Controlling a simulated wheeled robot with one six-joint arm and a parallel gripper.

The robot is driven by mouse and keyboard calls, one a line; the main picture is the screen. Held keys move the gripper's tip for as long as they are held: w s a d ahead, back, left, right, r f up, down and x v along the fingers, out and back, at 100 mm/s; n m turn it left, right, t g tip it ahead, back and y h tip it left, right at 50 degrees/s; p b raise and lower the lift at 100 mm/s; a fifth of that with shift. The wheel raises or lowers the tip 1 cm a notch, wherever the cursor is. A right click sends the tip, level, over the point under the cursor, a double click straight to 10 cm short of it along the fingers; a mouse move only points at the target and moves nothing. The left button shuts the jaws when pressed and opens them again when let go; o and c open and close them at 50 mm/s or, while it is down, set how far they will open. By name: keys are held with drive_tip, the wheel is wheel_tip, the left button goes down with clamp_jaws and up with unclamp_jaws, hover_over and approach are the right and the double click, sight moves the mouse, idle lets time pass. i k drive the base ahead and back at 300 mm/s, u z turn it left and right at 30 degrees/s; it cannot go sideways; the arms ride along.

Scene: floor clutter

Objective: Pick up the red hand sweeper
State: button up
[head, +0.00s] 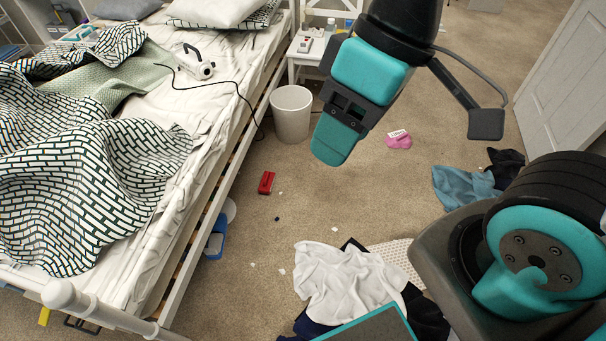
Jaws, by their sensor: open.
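A small red object (266,183), which looks like the red hand sweeper, lies on the carpet beside the bed rail, left of the picture's middle. Nothing visibly covers it. My gripper (336,138), teal and black, hangs in the upper middle of the head view, to the right of the red object and apart from it. It is open and no object shows in it. The gap between its fingers is hard to see from this angle.
The bed (190,240) fills the left side. A white bin (291,113) stands behind the red object. A blue dustpan-like item (216,240) lies by the bed rail. White cloth (345,282) and dark clothes lie in front. Small scraps dot the otherwise open carpet.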

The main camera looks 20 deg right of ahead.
sight(268, 177)
drive_tip(key=u, duration=0.05)
drive_tip(key=i, duration=1.5)
drive_tip(key=z, duration=0.3)
drive_tip(key=i, duration=0.65)
drive_tip(key=z, duration=0.25)
